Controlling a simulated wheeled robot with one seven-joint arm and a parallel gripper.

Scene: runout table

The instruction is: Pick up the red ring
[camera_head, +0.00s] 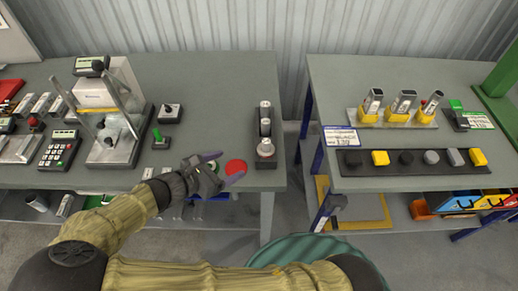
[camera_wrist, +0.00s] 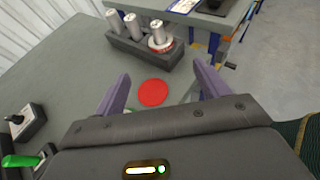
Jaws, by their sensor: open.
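A flat, round red piece (camera_head: 236,167) lies on the grey table near its front right corner. It also shows in the wrist view (camera_wrist: 152,93), and I cannot make out a hole in it. My gripper (camera_head: 222,168) is open and empty, its fingertips close to the red piece. In the wrist view the red piece appears between the two purple fingers (camera_wrist: 161,72), nearer the left one. I cannot tell the height between fingers and piece. A dark holder (camera_wrist: 140,52) with several pale cylinders stands beyond it; the nearest cylinder has a reddish rim at its base (camera_wrist: 160,46).
The grey table (camera_head: 215,95) is clear behind my gripper. A green-handled switch (camera_head: 160,140) and a black knob box (camera_head: 170,112) stand to the left. A gap separates this table from the second table (camera_head: 330,85), with tilted cylinders and a row of knobs.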

